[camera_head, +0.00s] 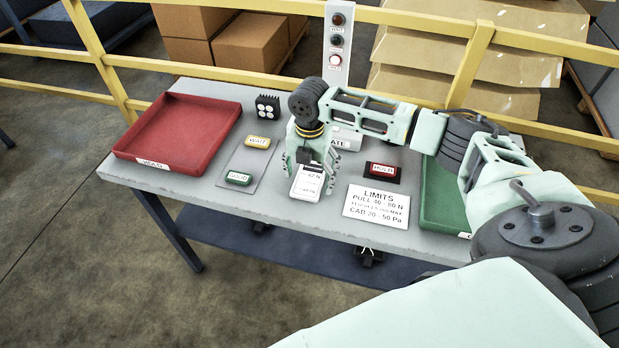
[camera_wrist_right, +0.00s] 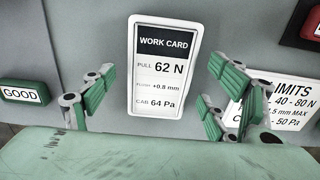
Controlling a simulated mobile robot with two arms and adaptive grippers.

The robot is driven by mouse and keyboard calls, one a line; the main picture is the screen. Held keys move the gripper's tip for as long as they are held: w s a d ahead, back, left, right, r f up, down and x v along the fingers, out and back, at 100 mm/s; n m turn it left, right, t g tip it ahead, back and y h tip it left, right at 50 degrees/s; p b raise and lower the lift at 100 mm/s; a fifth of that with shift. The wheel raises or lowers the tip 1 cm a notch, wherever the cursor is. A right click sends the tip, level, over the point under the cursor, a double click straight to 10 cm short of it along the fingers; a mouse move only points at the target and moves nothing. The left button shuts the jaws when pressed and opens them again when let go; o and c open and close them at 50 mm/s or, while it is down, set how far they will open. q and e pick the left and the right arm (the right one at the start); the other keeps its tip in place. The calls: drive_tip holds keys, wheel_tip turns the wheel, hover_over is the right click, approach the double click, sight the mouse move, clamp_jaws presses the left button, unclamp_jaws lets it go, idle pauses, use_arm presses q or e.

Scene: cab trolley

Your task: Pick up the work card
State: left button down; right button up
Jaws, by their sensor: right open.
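The work card (camera_head: 307,183) is a small white card with a dark header on the grey table, near its front edge in the head view. In the right wrist view the work card (camera_wrist_right: 162,72) reads PULL 62 N, FLUSH +0.8 mm and CAB 64 Pa. My right gripper (camera_head: 312,182) points down over the card. In the right wrist view its fingers (camera_wrist_right: 152,95) are spread apart on either side of the card, with nothing between them touching it. The header is partly hidden by the gripper in the head view. My left gripper is not in view.
A red tray (camera_head: 182,98) is at the left and a green tray (camera_head: 433,212) at the right, partly behind my arm. The LIMITS sign (camera_head: 376,206), a green GOOD block (camera_head: 238,178), a yellow WAIT block (camera_head: 257,143) and a red block (camera_head: 382,172) surround the card. A yellow railing (camera_head: 230,83) runs behind.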

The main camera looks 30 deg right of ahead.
drive_tip(key=c, duration=1.3)
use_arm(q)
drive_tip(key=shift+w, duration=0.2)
use_arm(e)
drive_tip(key=shift+r, duration=0.1)
